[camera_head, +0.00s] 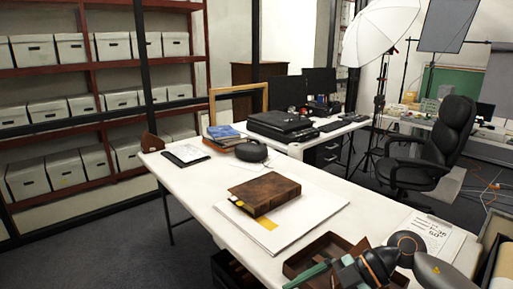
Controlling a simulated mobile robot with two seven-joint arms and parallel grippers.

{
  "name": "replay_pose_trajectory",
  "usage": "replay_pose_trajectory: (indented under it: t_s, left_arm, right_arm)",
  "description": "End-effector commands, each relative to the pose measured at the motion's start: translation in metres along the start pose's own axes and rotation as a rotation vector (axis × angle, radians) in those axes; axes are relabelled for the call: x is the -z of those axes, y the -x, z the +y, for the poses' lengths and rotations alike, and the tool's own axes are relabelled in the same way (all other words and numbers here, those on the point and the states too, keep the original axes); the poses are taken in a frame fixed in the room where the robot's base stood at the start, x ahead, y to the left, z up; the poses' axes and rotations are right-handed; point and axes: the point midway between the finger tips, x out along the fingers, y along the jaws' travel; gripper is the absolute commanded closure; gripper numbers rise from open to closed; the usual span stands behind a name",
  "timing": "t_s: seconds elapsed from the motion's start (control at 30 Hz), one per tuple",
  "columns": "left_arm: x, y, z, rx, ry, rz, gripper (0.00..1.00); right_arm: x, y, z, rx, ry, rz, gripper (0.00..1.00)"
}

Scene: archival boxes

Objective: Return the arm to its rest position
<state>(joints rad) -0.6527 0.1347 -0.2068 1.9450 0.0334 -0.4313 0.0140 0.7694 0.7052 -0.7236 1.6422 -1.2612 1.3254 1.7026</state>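My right arm comes in at the lower right of the head view. Its gripper end (342,272) is over or beside an open brown box (298,262) at the near edge of the white table (225,215). A narrow teal-green piece (308,276) shows at its tip; I cannot tell whether it is a finger or something held. The fingers are too small and partly cut off to read. My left gripper is out of view.
A brown leather book (266,192) lies on a white board (315,213) mid-table. A printed sheet (428,232) lies near my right arm. A dark round device (251,152), stacked books (222,134) and a clipboard (187,154) are farther back. An office chair (430,150) stands behind the table.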

Motion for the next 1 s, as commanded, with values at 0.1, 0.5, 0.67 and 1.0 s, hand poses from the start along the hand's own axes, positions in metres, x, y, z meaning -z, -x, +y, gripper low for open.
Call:
replay_pose_trajectory:
  t_s: [0.1,0.5,0.67,1.0]
  left_arm:
    - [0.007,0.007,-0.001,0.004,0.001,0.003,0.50]
    - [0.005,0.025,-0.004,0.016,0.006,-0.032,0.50]
    - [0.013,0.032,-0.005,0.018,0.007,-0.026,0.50]
    - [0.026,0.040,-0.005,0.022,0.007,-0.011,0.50]
  right_arm:
    - [0.042,-0.031,0.006,-0.175,0.051,0.284,0.00]
    - [0.017,-0.015,0.030,-1.055,-0.282,0.530,0.00]
    - [-0.059,-0.017,-0.015,-1.286,-0.596,0.305,0.00]
    - [-0.152,-0.063,-0.192,-1.232,-1.161,-0.233,0.00]
